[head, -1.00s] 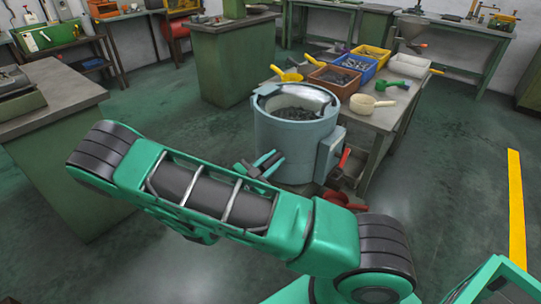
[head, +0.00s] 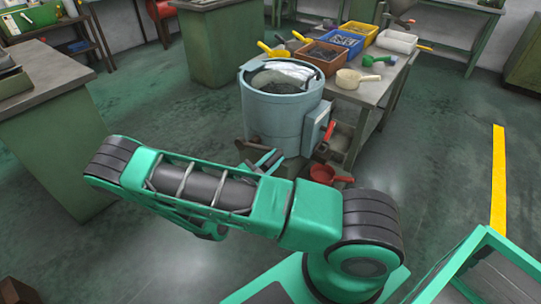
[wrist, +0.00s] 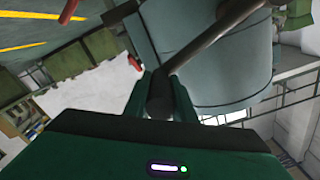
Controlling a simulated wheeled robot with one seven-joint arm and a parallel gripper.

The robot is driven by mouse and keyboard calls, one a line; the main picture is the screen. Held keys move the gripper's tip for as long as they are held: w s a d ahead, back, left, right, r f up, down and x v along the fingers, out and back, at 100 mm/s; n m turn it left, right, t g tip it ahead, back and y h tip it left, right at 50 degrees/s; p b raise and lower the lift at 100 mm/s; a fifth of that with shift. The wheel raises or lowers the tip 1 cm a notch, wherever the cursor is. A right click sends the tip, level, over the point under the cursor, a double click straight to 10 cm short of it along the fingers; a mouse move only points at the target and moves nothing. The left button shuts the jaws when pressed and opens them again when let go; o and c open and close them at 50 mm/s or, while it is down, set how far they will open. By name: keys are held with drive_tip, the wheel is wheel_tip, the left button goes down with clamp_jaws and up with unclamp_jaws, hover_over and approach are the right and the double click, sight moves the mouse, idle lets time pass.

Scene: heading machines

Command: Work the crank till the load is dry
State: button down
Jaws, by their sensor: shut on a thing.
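The machine is a round blue-grey drum (head: 283,120) standing in front of the bench in the head view, open at the top. Dark small pieces (head: 275,88) show inside, below a shiny inner wall. In the wrist view the drum's side (wrist: 225,65) fills the upper right. My gripper (head: 266,160) is low at the drum's front in the head view. In the wrist view my gripper (wrist: 160,90) is shut on the dark crank handle (wrist: 160,100); the crank's rod (wrist: 210,38) runs up to the right beside the drum. Whether the load is wet cannot be told.
A box with a red lever (head: 326,135) sits on the drum's right side. A red scoop (head: 330,175) is low beside it. Open floor lies left.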

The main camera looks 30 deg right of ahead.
drive_tip(key=shift+d+f, duration=0.15)
drive_tip(key=shift+d, duration=0.2)
drive_tip(key=c, duration=1.6)
unclamp_jaws()
drive_tip(key=shift+o, duration=0.6)
drive_tip(key=shift+w+d+f, duration=0.1)
drive_tip(key=v, duration=1.1)
